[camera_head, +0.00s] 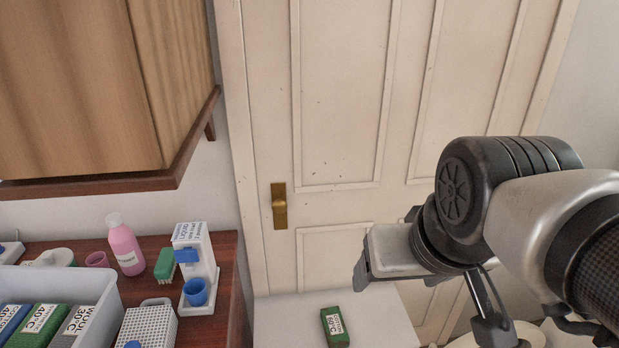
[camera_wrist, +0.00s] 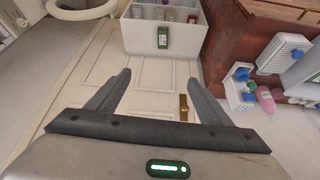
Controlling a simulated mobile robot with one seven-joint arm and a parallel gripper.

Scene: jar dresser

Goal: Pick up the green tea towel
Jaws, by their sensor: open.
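No thing in view is plainly a tea towel. A small dark green block-like thing with a white label (camera_head: 335,327) lies on a white surface at the bottom middle of the head view. What looks like the same green thing (camera_wrist: 163,37) shows against a white box in the wrist view. Another green labelled thing (camera_head: 43,325) stands in the grey tray at lower left. I cannot tell whether either is folded cloth. My gripper (camera_wrist: 158,77) is open and empty, its fingers spread apart. In the head view it is right of and above the green thing on the white surface.
The grey tray (camera_head: 95,282) holds several labelled things. A wooden cabinet (camera_head: 90,85) hangs above. A panelled door (camera_head: 335,100) stands behind.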

